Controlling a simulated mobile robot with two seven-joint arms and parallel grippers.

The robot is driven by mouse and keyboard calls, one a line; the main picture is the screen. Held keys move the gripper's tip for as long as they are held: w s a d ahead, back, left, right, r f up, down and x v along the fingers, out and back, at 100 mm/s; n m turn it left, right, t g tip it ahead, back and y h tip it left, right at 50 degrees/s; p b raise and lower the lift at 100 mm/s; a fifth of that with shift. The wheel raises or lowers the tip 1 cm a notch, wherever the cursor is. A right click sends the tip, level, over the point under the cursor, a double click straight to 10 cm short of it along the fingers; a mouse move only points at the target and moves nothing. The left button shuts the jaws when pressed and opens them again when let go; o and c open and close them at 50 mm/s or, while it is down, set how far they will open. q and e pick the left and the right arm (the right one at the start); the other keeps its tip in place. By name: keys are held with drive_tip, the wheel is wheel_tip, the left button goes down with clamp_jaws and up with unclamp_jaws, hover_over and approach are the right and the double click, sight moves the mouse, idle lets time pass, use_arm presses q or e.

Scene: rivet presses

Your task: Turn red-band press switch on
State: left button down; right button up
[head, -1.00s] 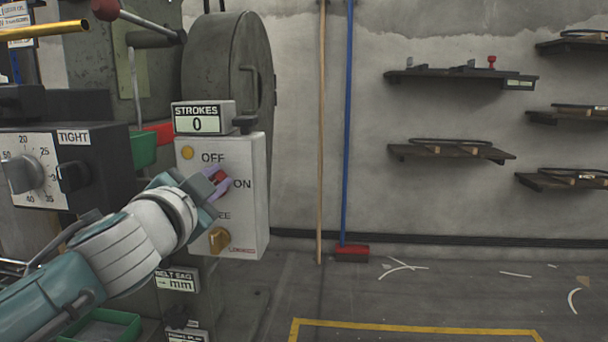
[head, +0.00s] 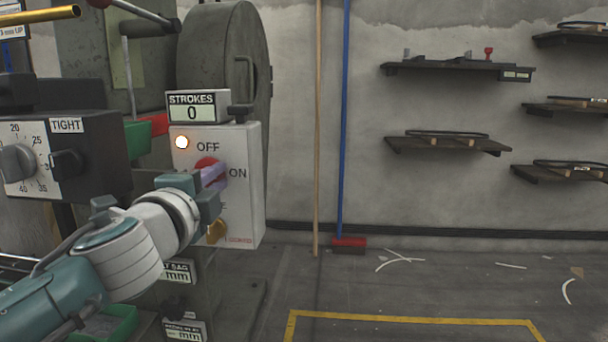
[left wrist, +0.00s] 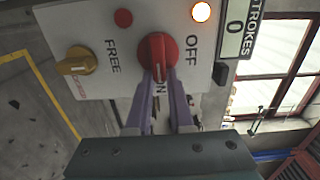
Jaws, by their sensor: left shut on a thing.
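The white switch box (head: 245,150) hangs on the press, with OFF and ON labels around a red rotary switch (head: 207,164). My left gripper (head: 214,176) is shut on the red switch's handle, its purple fingers on both sides. In the left wrist view the red switch (left wrist: 157,50) shows between the fingertips (left wrist: 158,80), with its handle lined up toward the ON label, which the fingers partly cover. The lamp (head: 181,142) above the switch is lit. It also glows in the left wrist view (left wrist: 201,12). My right gripper is not in view.
A stroke counter (head: 193,106) reading 0 sits on top of the box. A yellow knob (head: 216,231) is low on the box, near my gripper. A dial box (head: 60,155) stands at left. A broom (head: 349,242) leans at the wall. The floor at right is mostly open.

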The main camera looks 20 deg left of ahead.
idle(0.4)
use_arm(q)
drive_tip(key=c, duration=0.8)
unclamp_jaws()
drive_tip(key=p+v, duration=0.1)
drive_tip(key=v, duration=0.9)
drive_tip(key=shift+p, duration=0.35)
